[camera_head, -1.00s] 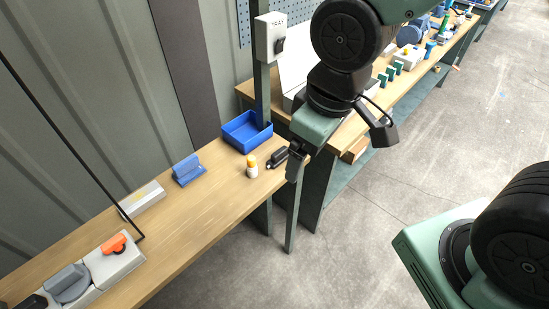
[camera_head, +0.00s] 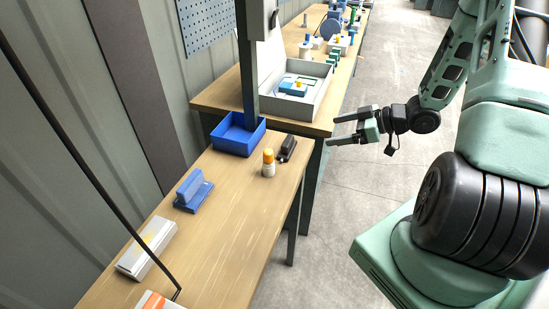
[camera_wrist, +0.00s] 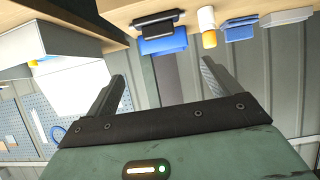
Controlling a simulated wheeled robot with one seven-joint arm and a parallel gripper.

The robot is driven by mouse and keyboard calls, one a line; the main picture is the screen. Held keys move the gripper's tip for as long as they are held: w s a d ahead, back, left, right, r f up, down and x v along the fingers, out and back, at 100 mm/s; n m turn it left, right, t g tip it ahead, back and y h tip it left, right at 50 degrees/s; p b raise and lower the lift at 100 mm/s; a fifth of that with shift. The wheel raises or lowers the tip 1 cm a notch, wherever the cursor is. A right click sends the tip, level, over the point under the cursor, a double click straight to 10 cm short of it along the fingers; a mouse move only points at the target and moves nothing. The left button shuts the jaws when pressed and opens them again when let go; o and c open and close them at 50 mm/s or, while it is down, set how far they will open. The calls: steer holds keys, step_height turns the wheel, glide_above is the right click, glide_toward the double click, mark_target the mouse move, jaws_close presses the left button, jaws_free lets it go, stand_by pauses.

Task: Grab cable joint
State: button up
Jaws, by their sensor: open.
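A small black piece, seemingly the cable joint (camera_head: 288,148), lies near the far right end of the wooden bench (camera_head: 225,215), beside a white bottle with a yellow-orange cap (camera_head: 268,163). In the wrist view, which is upside down, the black piece (camera_wrist: 158,22) shows at the top, in front of the blue bin. My gripper (camera_head: 333,130) is open and empty. It is off the bench's right edge, over the floor, with its fingers pointing left toward the bench. In the wrist view its two fingers (camera_wrist: 163,70) are spread with nothing between them.
A blue bin (camera_head: 230,145) stands behind the black piece, at a dark post (camera_head: 248,70). A blue block (camera_head: 193,190) and a grey-white box (camera_head: 147,248) lie nearer. A second bench holds a grey tray (camera_head: 290,105).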

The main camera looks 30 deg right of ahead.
steer(key=p, duration=0.3)
glide_toward(291, 141)
steer(key=x, duration=0.5)
steer(key=shift+w+a+r, duration=0.2)
steer(key=shift+a+r, duration=0.05)
steer(key=shift+a, duration=0.1)
steer(key=shift+d+f+p+x, duration=0.1)
steer(key=shift+p+x, duration=0.4)
steer(key=shift+x, duration=0.5)
steer(key=shift+d+f+p+x, duration=0.15)
steer(key=shift+p+x, duration=0.35)
steer(key=shift+x, duration=0.45)
steer(key=shift+d+f+p+x, duration=0.1)
steer(key=shift+p+x, duration=0.4)
steer(key=shift+x, duration=0.5)
steer(key=c, duration=1.1)
